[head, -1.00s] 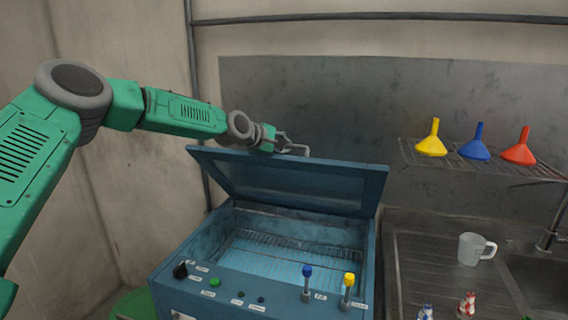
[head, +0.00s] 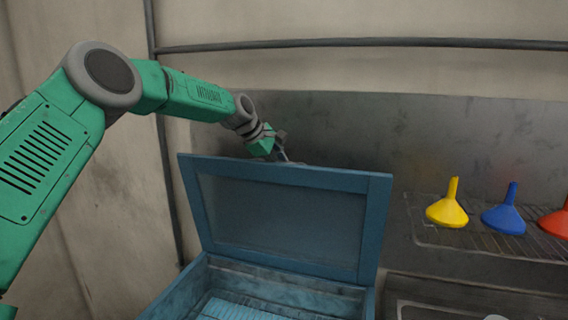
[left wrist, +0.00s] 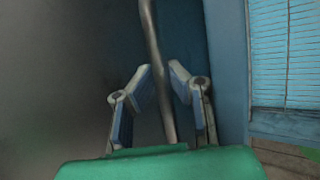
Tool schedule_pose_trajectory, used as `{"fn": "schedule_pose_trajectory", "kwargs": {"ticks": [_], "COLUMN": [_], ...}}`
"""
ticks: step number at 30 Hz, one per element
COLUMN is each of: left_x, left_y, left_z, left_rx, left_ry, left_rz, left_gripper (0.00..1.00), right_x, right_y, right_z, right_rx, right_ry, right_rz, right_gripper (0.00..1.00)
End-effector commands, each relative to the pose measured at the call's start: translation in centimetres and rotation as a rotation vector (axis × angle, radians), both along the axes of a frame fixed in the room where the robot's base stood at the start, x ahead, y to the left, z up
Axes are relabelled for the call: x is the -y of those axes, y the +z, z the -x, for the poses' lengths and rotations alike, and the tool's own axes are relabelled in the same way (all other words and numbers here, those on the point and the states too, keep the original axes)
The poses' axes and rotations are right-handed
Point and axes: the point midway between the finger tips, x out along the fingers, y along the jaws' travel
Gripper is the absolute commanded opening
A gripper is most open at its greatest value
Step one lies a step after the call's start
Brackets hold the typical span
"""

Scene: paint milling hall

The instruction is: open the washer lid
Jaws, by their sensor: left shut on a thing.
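The blue washer lid (head: 283,219) stands raised and steep over the washer in the head view, its inner panel facing me. The washer body (head: 176,293) is below it, with the rack inside partly showing. My left gripper (head: 284,150) is at the lid's top edge, mostly behind it in the head view. In the left wrist view its two blue-padded fingers (left wrist: 160,88) are on either side of the grey lid handle bar (left wrist: 158,50), shut on it. The lid's edge (left wrist: 229,70) runs just right of the fingers there. My right gripper is not in view.
Yellow (head: 447,205), blue (head: 505,211) and red (head: 557,221) funnels stand on a wire shelf (head: 440,237) to the right of the lid. A grey wall panel (head: 340,120) is close behind the lid. A pipe (head: 165,150) runs up the wall at left.

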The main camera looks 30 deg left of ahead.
Motion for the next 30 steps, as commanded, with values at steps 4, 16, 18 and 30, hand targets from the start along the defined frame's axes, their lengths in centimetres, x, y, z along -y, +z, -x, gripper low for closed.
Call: {"fn": "schedule_pose_trajectory", "kwargs": {"ticks": [4, 16, 18, 30], "left_x": [-0.5, -0.5, -0.4, -0.7], "left_y": [0.4, 0.2, 0.2, 2.2], "left_z": [-0.3, -0.3, -0.2, 1.3], "left_rx": [0.013, 0.009, 0.007, 0.007], "left_ry": [0.018, 0.018, 0.015, 0.011], "left_rz": [0.002, 0.002, 0.001, 0.0], "left_gripper": [0.0, 0.33, 0.33, 0.33], "right_x": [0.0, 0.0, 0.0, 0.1], "right_y": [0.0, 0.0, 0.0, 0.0], "right_z": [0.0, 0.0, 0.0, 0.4], "right_rx": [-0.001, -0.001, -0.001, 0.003], "right_ry": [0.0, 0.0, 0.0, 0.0], "right_rz": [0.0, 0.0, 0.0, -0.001], "right_gripper": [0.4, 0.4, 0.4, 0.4]}}
